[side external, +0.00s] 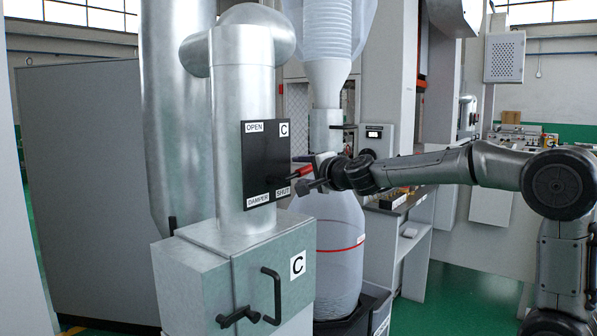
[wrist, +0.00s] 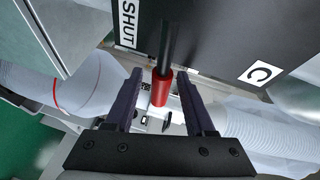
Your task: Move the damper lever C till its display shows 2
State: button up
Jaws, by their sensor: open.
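The damper lever C (side external: 300,172) is a dark rod with a red grip. It sticks out near the SHUT label of a black plate (side external: 262,150) marked OPEN, C, DAMPER and SHUT, on a metal duct. In the wrist view the red grip (wrist: 162,88) lies between the two spread fingers, with space on both sides. My gripper (wrist: 163,100) is open and empty around the grip; it also shows at the lever in the side view (side external: 309,180). A small box with a white display (side external: 374,134) is on the grey column behind; its reading is too small to tell.
A metal box (side external: 235,270) marked C with a black handle (side external: 270,295) stands below the plate. A translucent bag (side external: 338,245) hangs just behind my gripper. A grey shelf (side external: 398,245) stands to its right. Green floor is clear at the lower right.

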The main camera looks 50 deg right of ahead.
jog(key=shift+x, duration=1.1)
grip_shut()
dwell(0.7)
